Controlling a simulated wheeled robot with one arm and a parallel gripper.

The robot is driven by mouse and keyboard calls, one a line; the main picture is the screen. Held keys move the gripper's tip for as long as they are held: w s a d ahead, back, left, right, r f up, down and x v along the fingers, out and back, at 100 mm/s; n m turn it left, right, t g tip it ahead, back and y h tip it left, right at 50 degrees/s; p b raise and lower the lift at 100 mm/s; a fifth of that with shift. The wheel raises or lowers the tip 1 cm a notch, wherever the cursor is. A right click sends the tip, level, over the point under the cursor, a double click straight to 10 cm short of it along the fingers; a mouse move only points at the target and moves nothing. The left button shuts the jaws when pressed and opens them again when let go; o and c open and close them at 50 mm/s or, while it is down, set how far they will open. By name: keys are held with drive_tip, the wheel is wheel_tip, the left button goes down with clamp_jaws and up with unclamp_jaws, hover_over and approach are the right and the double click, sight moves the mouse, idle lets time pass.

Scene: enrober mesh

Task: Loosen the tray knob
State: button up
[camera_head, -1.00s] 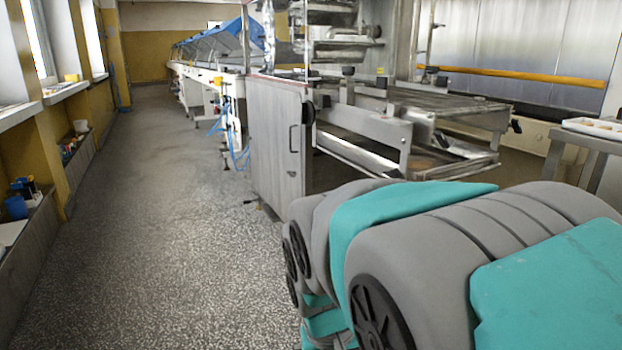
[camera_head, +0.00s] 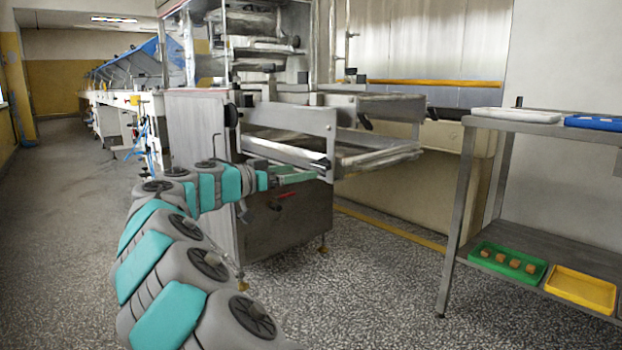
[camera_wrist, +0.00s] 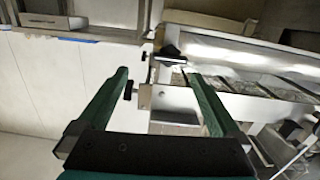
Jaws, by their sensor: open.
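My gripper (camera_wrist: 157,75) is open and empty in the wrist view, its two green fingers pointing at the machine's end. A small black knob (camera_wrist: 128,90) on a bright metal bracket (camera_wrist: 144,97) shows between the fingers, nearer the left one; I see no contact. A second black knob-like part (camera_wrist: 170,50) sits farther back. I cannot tell for certain which is the tray knob. In the head view my gripper (camera_head: 296,174) is at the machine's front end, just below the side rail. The tray (camera_head: 375,157) sticks out there to the right.
The steel enrober cabinet (camera_head: 198,125) stands close behind my gripper. A steel table (camera_head: 580,132) at the right bears a white tray (camera_head: 515,115) and a blue one (camera_head: 595,122). Its lower shelf holds green (camera_head: 541,274) and yellow (camera_head: 583,288) trays. The floor between is clear.

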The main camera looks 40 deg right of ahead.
sight(318, 165)
drive_tip(key=shift+h, duration=0.3)
drive_tip(key=d, duration=0.2)
drive_tip(key=w+d, duration=0.1)
drive_tip(key=d, duration=0.2)
drive_tip(key=w+d, duration=0.1)
drive_tip(key=d, duration=0.1)
drive_tip(key=shift+w+d, duration=0.15)
drive_tip(key=shift+d, duration=0.05)
drive_tip(key=c, duration=1.2)
